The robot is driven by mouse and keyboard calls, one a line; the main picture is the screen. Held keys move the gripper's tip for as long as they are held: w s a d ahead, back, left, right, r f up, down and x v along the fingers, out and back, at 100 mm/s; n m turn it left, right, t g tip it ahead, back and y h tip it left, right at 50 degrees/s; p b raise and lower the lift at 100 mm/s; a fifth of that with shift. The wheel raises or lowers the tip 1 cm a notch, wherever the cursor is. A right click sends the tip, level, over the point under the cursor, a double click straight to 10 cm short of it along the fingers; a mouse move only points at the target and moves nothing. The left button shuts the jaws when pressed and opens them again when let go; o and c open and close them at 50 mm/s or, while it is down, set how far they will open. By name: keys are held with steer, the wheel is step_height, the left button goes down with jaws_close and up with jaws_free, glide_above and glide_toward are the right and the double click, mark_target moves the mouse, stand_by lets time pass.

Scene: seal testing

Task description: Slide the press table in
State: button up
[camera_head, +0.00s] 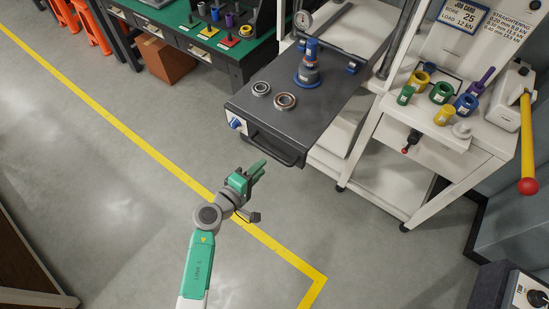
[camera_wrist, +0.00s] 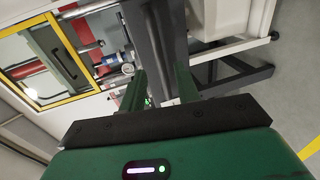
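The press table (camera_head: 325,108) is a dark grey slab extending out from the white press frame, with a black bar handle (camera_head: 272,151) along its front edge. Two bearing rings (camera_head: 285,101) and a blue-and-grey stepped tool (camera_head: 309,66) stand on it. My gripper (camera_head: 259,170) is in front of and below the handle, near the table's front left corner, and appears apart from it. In the wrist view its two green fingers (camera_wrist: 160,88) are spread with nothing held between them. A dark grey surface (camera_wrist: 152,45), probably the table, lies beyond the fingertips.
A white cart (camera_head: 430,150) with coloured rings and a lever with a red knob (camera_head: 528,186) stand at right. A green-topped bench (camera_head: 225,50) is behind left. A blue knob (camera_head: 236,123) is on the table's front. Floor left of the yellow line (camera_head: 120,120) is clear.

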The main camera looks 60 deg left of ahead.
mark_target(274, 154)
steer(key=b+x, duration=0.1)
steer(key=x, duration=0.7)
steer(key=shift+d+r, duration=0.1)
jaws_close()
